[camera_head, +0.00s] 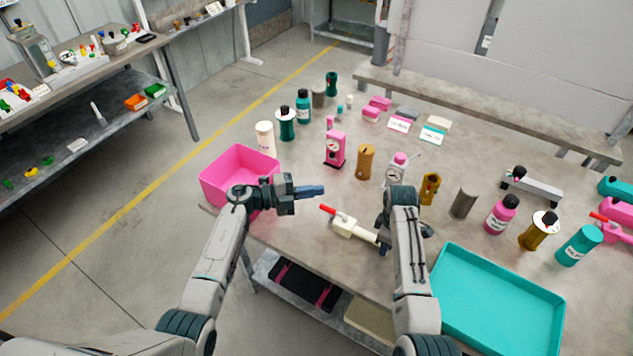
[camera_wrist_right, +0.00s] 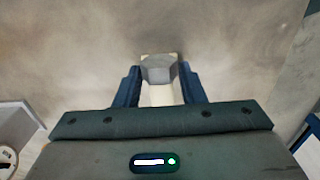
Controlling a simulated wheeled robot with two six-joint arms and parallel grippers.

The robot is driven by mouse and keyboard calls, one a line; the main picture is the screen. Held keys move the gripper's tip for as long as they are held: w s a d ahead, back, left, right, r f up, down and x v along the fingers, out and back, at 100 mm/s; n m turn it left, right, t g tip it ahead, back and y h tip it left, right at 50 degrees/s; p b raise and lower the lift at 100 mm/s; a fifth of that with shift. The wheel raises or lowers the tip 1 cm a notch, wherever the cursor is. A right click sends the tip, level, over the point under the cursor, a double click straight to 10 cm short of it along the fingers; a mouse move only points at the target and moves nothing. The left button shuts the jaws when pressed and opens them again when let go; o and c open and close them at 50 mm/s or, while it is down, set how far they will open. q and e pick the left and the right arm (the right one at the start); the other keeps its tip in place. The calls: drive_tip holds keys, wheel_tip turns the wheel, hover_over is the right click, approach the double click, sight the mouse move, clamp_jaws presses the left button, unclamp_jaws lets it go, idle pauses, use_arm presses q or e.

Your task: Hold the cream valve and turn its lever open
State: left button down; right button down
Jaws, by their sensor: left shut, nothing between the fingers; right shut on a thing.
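The cream valve (camera_head: 352,228) lies near the front edge of the table, with its red lever (camera_head: 328,210) at its left end, pointing up and left. My right gripper (camera_head: 384,245) is shut on the right end of the valve's cream body. In the right wrist view the cream body (camera_wrist_right: 160,94) sits between the two blue fingers, with a grey hexagonal end (camera_wrist_right: 159,68) beyond them. My left gripper (camera_head: 322,190) is shut and empty. Its fingertips are just above and behind the red lever in the picture, apart from it as far as I can tell.
A pink bin (camera_head: 215,180) stands left, partly behind my left gripper. A teal tray (camera_head: 495,305) lies at the front right. Bare table lies between valve and bottles.

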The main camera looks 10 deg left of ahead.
drive_tip(key=c, duration=0.8)
unclamp_jaws()
drive_tip(key=shift+c, duration=0.2)
